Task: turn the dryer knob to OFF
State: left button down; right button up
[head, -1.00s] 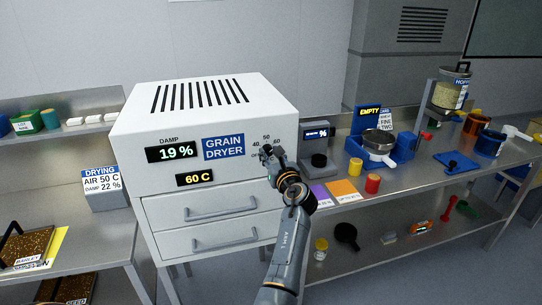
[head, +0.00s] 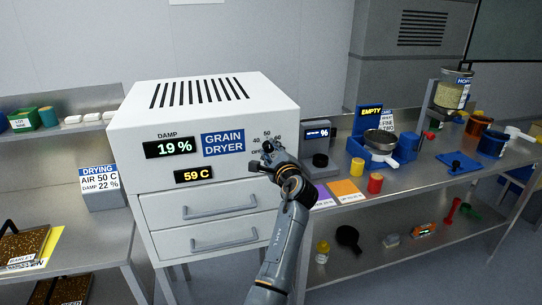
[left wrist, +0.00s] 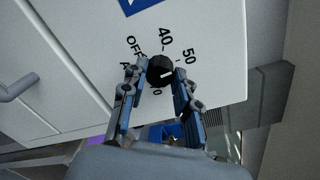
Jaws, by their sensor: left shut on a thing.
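The grain dryer (head: 215,110) is a white box with a damp display of 19 % and a temperature display (head: 194,175) of 59 C. Its round black knob (left wrist: 160,70) sits in a dial printed OFF, 40, 50 and 60. A short white mark shows on the knob, toward the lower right in the left wrist view. My left gripper (head: 265,155) is at the dial on the dryer's front right. In the left wrist view its two fingers (left wrist: 160,78) are on either side of the knob, shut on it. In the head view the gripper mostly hides the knob. My right gripper is not in view.
Two drawers with handles (head: 219,207) are below the dial. A steel bench (head: 430,170) to the right holds a small display unit (head: 318,134), coloured cards, a red jar (head: 375,183) and a blue device (head: 407,147). A shelf with trays stands left.

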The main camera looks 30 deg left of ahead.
pick_arm(q)
jog(key=n+b, duration=0.3)
jog(key=n, duration=0.2)
jog(key=shift+t, duration=0.3)
jog(key=n+b, duration=0.5)
jog(key=n, duration=0.1)
jog(key=shift+n, duration=0.3)
jog(key=n+b, duration=0.4)
jog(key=n, duration=0.1)
jog(key=shift+t, duration=0.3)
jog(key=n+b, duration=0.4)
jog(key=n, duration=0.1)
jog(key=shift+r, duration=0.15)
jog(key=shift+n, duration=0.4)
jog(key=shift+r+b, duration=0.1)
jog(key=shift+b, duration=0.2)
jog(key=c, duration=1.1)
grip_release()
jog(key=shift+a, duration=0.1)
jog(key=shift+c, duration=0.2)
jog(key=shift+o, duration=0.7)
jog(key=shift+w+f, duration=0.1)
jog(key=shift+f, duration=0.2)
